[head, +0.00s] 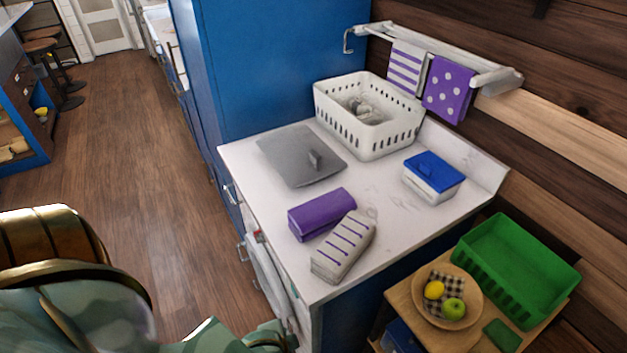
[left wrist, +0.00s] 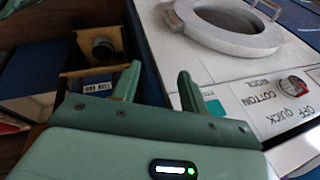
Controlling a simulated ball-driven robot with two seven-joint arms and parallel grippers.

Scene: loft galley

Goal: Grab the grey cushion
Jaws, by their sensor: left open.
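I cannot make out a clear grey cushion in either view. A flat grey square piece (head: 300,157) with a small raised knob lies on the white counter in the head view; it looks more like a lid. My left gripper (left wrist: 160,84) is open and empty in the left wrist view, its two green fingers apart beside the front of a white washing machine (left wrist: 222,62). In the head view my left arm comes in at the lower left, below the counter. My right gripper is not in view.
The counter (head: 245,160) holds a white basket (head: 365,135), a blue-lidded box (head: 433,185), a purple block (head: 320,212) and a striped grey block (head: 343,247). A wooden stand at right bears a green crate (head: 500,290) and a fruit bowl (head: 415,300). Floor at left is clear.

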